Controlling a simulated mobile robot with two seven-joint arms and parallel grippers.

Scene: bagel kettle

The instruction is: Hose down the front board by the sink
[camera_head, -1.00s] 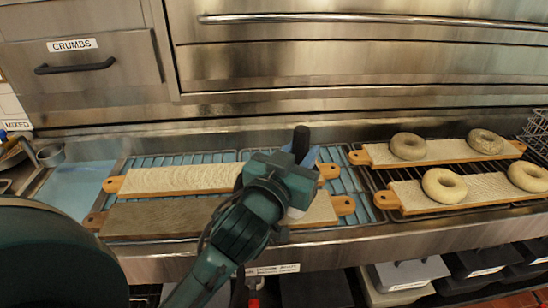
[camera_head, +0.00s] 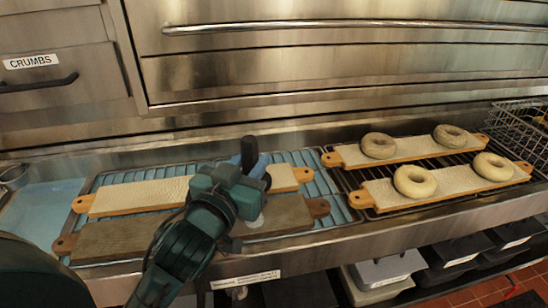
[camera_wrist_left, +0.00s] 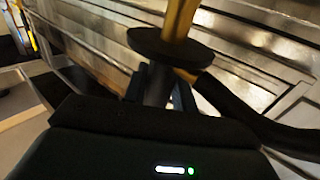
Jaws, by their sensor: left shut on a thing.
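The front board (camera_head: 120,238) lies on the blue rack (camera_head: 335,200) at left, nearest the counter edge. My left gripper (camera_head: 236,182) is above the two boards, shut on a sprayer. The sprayer's black upper part (camera_head: 249,152) sticks up past the gripper, and a pale tip shows below, over the front board. In the left wrist view the sprayer's dark stem (camera_wrist_left: 157,85) rises from the jaws to a black disc and brass-coloured part. My right gripper is out of view.
A pale board (camera_head: 140,195) lies behind the front one. At right, two boards with bagels (camera_head: 415,180) lie on a dark rack. A wire basket (camera_head: 520,130) stands far right. Steel drawers and a long bar handle (camera_head: 350,28) rise behind.

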